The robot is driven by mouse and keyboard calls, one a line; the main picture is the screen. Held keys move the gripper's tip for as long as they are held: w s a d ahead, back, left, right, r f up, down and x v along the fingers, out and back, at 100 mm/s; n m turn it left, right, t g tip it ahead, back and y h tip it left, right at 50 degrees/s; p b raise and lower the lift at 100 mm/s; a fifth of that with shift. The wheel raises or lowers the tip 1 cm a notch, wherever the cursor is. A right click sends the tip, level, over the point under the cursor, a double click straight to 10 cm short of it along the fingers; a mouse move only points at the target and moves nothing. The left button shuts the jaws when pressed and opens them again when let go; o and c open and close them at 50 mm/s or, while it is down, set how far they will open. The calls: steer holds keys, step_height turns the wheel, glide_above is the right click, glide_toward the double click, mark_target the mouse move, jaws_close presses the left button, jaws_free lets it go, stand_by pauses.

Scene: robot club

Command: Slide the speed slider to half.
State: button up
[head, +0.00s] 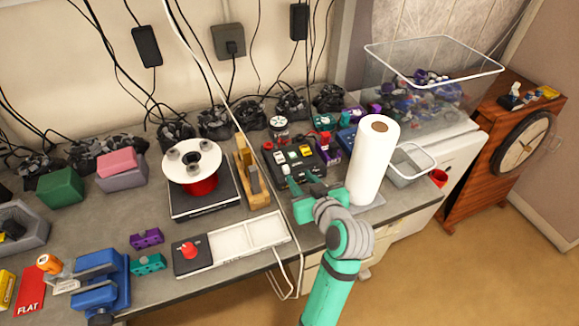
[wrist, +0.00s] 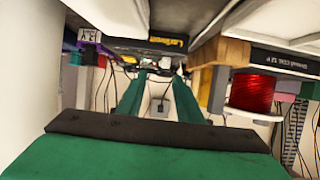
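A black control box (head: 297,162) with coloured buttons and small light parts on top sits on the bench, left of the paper roll. The speed slider cannot be told apart for certain at this size. In the wrist view the box's dark front edge with yellow lettering (wrist: 148,45) shows upside down near the top. My gripper (head: 302,180) is just in front of the box, reaching in from the front edge. Its two green fingers (wrist: 158,88) stand apart with nothing between them. The fingers hide part of the box's near side in the head view.
A white paper roll (head: 373,160) stands upright close to the right of my gripper. A wooden rack (head: 252,180) and a scale with a red spool (head: 195,180) are to the left. A white tray (head: 240,240) lies at the front edge. Cables hang behind.

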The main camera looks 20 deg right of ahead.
mark_target(287, 168)
steer(key=w+f, duration=0.1)
steer(key=w, duration=0.1)
steer(key=w+a, duration=0.1)
steer(key=w, duration=0.1)
steer(key=w+a+f, duration=0.1)
steer(key=w, duration=0.1)
steer(key=shift+w+f, duration=0.1)
steer(key=shift+f, duration=0.2)
steer(key=shift+w+d+f, duration=0.2)
steer(key=shift+w+d, duration=0.15)
steer(key=shift+w, duration=0.1)
steer(key=shift+d, duration=0.1)
